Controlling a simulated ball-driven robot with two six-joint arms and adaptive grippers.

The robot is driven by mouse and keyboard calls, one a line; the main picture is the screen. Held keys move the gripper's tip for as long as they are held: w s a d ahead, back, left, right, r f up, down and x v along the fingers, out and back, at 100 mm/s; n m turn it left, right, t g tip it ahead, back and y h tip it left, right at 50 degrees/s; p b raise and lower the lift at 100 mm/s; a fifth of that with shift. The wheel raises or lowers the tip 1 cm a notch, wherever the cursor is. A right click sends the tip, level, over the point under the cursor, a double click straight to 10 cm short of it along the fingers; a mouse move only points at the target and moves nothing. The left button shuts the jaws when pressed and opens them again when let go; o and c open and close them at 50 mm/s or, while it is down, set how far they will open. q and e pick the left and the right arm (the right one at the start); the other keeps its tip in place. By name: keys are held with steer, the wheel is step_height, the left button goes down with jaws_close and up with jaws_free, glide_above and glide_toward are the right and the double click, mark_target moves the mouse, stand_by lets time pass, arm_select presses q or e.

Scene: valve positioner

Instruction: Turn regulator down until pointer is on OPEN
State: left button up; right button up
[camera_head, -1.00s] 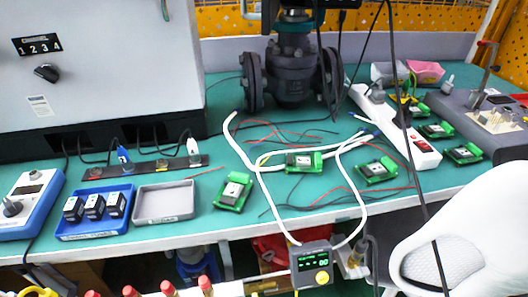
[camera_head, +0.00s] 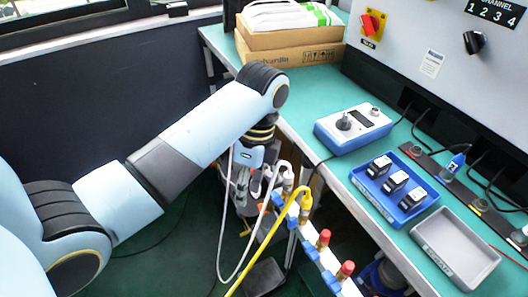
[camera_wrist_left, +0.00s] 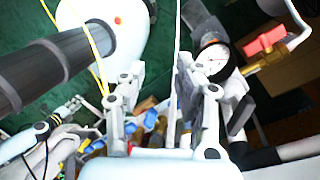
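My left gripper (camera_head: 250,186) points down beside the bench's front edge, next to a rail of hose fittings. In the left wrist view its two fingers (camera_wrist_left: 160,88) stand apart, with hose and fittings visible between and behind them. A round white-faced gauge (camera_wrist_left: 212,60) is just beyond the right finger. It seems to belong to the regulator assembly, but I cannot pick out the regulator's knob. A red valve handle (camera_wrist_left: 265,40) on brass is further right. The pointer and its OPEN mark are not visible now.
The rail (camera_head: 308,243) carries white and yellow hoses (camera_head: 262,246) and red-capped fittings. On the green bench are a blue-white device (camera_head: 353,128), a blue tray (camera_head: 363,186) with black modules, a grey tray (camera_head: 456,241) and cardboard boxes (camera_head: 290,57).

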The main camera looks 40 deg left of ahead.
arm_select(q)
steer(key=w+r+t, duration=0.1)
steer(key=w+r, duration=0.3)
steer(key=w+r+t, duration=0.1)
steer(key=w+r, duration=0.4)
steer(key=shift+w+r+t, duration=0.1)
steer(key=shift+r+t, duration=0.2)
steer(key=shift+w+d+r+b, duration=0.1)
steer(key=shift+w+b, duration=0.05)
steer(key=shift+b, duration=0.2)
steer(key=shift+f, duration=0.25)
step_height(320, 180, down, 10)
steer(key=b, duration=0.8)
steer(key=shift+r, duration=0.2)
steer(key=shift+f+b, duration=0.3)
arm_select(e)
step_height(320, 180, down, 9)
steer(key=s, duration=0.2)
steer(key=shift+a+f+g, duration=0.15)
steer(key=shift+f+g, duration=0.05)
steer(key=shift+g, duration=0.1)
steer(key=shift+w, duration=0.1)
arm_select(q)
jaws_close()
